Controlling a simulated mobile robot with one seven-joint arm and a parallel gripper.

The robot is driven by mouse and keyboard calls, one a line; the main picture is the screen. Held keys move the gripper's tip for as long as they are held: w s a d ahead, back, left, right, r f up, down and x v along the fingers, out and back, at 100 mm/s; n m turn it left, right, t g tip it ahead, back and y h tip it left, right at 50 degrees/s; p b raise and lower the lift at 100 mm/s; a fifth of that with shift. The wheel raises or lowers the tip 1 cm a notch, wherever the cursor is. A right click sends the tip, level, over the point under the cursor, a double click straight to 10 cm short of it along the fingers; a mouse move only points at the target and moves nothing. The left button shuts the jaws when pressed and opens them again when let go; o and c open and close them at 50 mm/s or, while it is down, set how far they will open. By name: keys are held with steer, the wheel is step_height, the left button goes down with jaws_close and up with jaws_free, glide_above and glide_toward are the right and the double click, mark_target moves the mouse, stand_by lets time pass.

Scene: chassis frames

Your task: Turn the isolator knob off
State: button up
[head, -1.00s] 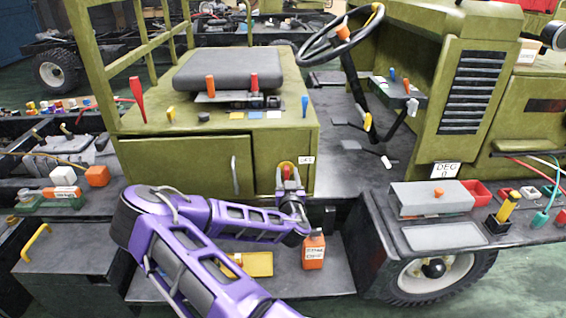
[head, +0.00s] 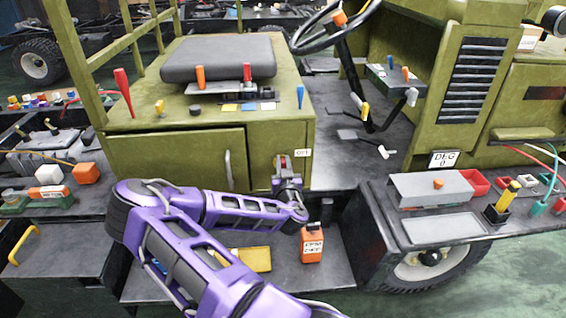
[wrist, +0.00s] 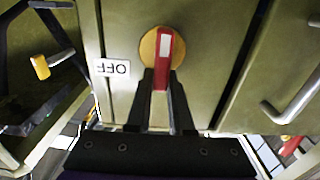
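The isolator knob (wrist: 163,48) is a red handle with a white stripe on a round yellow base, set in the olive cabinet front. Its handle points straight up and down in the wrist view. An OFF label (wrist: 112,68) shows upside down to its left there; in the head view the label (head: 303,153) is right of the knob (head: 283,162). My gripper (wrist: 161,82) has its two dark fingers close together, one on each side of the handle's lower end, and looks shut on it. In the head view my gripper (head: 287,181) is at the knob, partly hiding it.
A cabinet door handle (wrist: 290,105) sticks out right of the knob in the wrist view. The seat (head: 218,58) and several levers are above.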

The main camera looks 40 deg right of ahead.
mark_target(274, 162)
jaws_close()
steer(key=shift+w+a+n, duration=0.1)
steer(key=shift+n, duration=0.2)
steer(key=n+b, duration=0.2)
steer(key=n, duration=0.2)
steer(key=w+a+f+n+b, duration=0.1)
steer(key=n+b, duration=0.1)
steer(key=n, duration=0.3)
steer(key=a+f+n+b, duration=0.1)
steer(key=n+b, duration=0.2)
steer(key=n, duration=0.1)
steer(key=shift+w, duration=0.15)
steer(key=shift+a+f+n+b, duration=0.1)
steer(key=shift+n+b, duration=0.15)
steer(key=shift+n, duration=0.5)
steer(key=shift+d+f+n+b, duration=0.1)
steer(key=shift+n+b, duration=0.15)
steer(key=shift+n, duration=0.45)
steer(key=shift+a+f+n+b, duration=0.1)
steer(key=shift+n+b, duration=0.15)
steer(key=shift+n, duration=0.5)
